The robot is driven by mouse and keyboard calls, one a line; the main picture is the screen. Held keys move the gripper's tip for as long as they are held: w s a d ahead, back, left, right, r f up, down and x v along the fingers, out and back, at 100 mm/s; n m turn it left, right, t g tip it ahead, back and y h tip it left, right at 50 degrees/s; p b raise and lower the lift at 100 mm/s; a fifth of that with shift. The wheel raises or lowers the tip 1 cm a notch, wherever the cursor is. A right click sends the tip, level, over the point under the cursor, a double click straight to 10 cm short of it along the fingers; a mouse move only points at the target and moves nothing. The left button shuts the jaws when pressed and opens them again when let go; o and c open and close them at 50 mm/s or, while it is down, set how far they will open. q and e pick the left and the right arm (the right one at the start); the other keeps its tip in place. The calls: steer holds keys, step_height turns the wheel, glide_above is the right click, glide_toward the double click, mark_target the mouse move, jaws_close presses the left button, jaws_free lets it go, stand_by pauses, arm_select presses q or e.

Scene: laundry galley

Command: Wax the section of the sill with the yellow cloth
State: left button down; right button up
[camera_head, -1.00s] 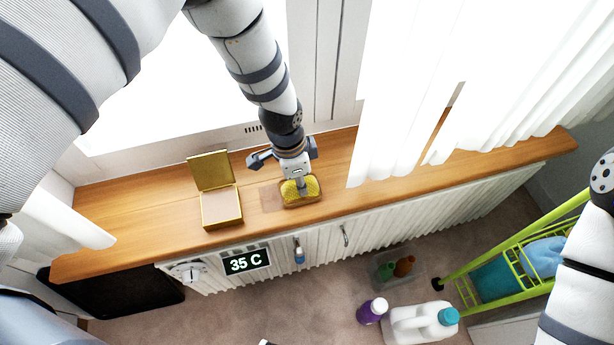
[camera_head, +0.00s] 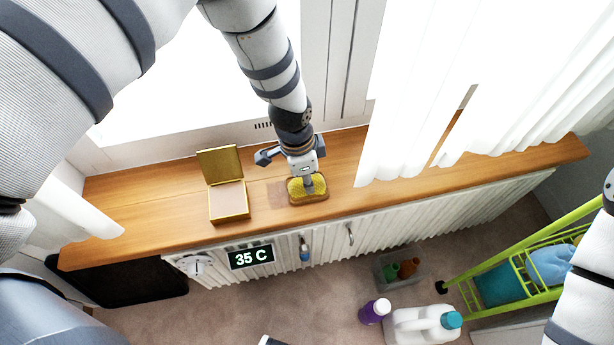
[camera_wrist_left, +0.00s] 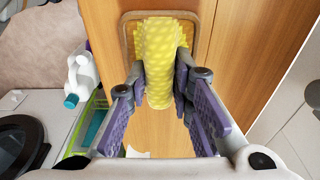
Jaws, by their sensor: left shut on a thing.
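The wooden sill (camera_head: 150,208) runs across the head view below the window. My left gripper (camera_head: 308,182) points down at it and is shut on the yellow cloth (camera_head: 295,193). In the left wrist view the cloth (camera_wrist_left: 158,60) is bunched between the purple-padded fingers (camera_wrist_left: 160,95). It sits over a rounded, brown-rimmed patch (camera_wrist_left: 127,32) on the sill; its underside contact is hidden. An open gold box (camera_head: 229,202) with a pale beige filling stands left of the cloth.
White curtains (camera_head: 420,90) hang over the sill to the right. Below are a radiator with a "35 C" display (camera_head: 251,256), a purple bottle (camera_head: 374,311), a white jug (camera_head: 420,325) and a green cart (camera_head: 520,265). Sill between cloth and box is clear.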

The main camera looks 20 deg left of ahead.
arm_select(q)
steer(key=shift+f, duration=0.1)
step_height(320, 180, up, 6)
steer(key=shift+w+r+p, duration=0.1)
steer(key=shift+r+p, duration=0.15)
steer(key=shift+p, duration=0.95)
steer(key=shift+f, duration=0.15)
arm_select(e)
steer(key=w+r+t, duration=0.1)
steer(key=w+r, duration=0.1)
steer(key=shift+w+r, duration=0.35)
